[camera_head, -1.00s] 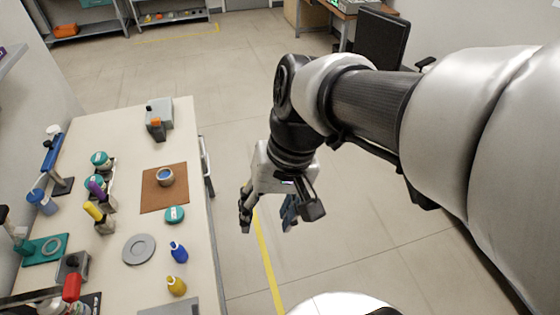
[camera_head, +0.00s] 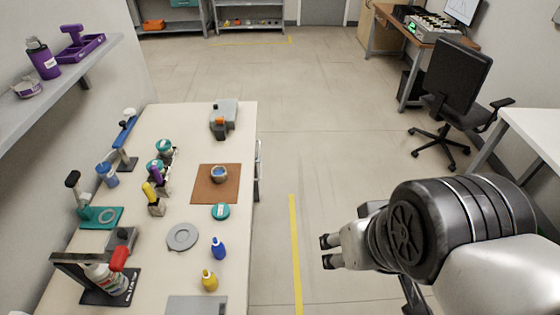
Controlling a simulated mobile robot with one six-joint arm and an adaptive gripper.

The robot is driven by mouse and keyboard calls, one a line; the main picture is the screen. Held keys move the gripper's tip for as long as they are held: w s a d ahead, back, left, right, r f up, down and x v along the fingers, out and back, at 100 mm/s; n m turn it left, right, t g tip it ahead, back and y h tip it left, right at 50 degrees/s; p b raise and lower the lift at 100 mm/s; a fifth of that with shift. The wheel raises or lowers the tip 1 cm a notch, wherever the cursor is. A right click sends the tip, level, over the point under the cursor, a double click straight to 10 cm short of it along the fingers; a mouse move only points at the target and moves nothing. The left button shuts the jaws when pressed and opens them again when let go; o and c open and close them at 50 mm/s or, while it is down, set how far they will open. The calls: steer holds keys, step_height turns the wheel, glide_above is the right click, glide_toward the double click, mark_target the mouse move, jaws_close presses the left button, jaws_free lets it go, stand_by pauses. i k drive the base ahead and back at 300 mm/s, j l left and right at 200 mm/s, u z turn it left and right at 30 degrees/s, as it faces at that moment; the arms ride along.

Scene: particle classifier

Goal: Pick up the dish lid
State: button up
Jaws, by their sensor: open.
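A small round teal lid (camera_head: 221,211) lies on the white table, just in front of a brown mat (camera_head: 203,192). A small round dish (camera_head: 219,173) with a blue inside stands on the mat. A flat grey disc (camera_head: 182,236) lies to the left of and nearer than the teal lid. I take the teal piece for the dish lid, but cannot be certain. My gripper (camera_head: 329,252) is open and empty, over the floor to the right of the table and well apart from the lid. Its two fingers point left.
A blue bottle (camera_head: 218,248) and a yellow bottle (camera_head: 209,280) stand near the lid. Several teal-topped and tall tools stand at the table's left. A grey device (camera_head: 223,119) is at the far end. The floor right of the table is clear up to an office chair (camera_head: 454,85).

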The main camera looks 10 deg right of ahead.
mark_target(220, 212)
steer(key=i, duration=0.25)
steer(key=i+l+u, duration=0.15)
steer(key=i+u, duration=0.3)
steer(key=i+l+u, duration=0.25)
steer(key=i+u, duration=0.15)
steer(key=u, duration=0.8)
